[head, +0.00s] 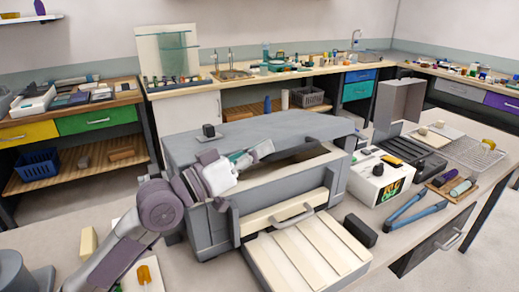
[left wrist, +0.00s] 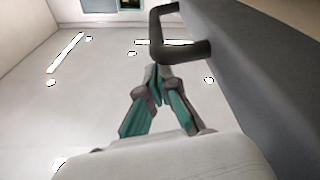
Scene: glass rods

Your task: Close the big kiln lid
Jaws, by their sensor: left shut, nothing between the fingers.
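The big kiln (head: 205,232) is a grey box on the bench in the head view. Its grey lid (head: 285,128) lies over the top, with a dark gap and pale lining showing beneath its near right part, so it does not look flush. My left gripper (head: 264,149) is by the lid's near side, fingers together and empty. In the left wrist view its teal fingertips (left wrist: 156,98) point up, below a dark bar handle (left wrist: 180,50) on a grey face (left wrist: 255,70). I see a gap between fingers and handle. My right gripper is not in view.
A cream slatted panel (head: 305,255) with a grey handle lies in front of the kiln. A white box (head: 378,178), blue tongs (head: 415,214) and a wire rack (head: 468,152) are to the right. A yellow block (head: 88,242) stands left of my arm.

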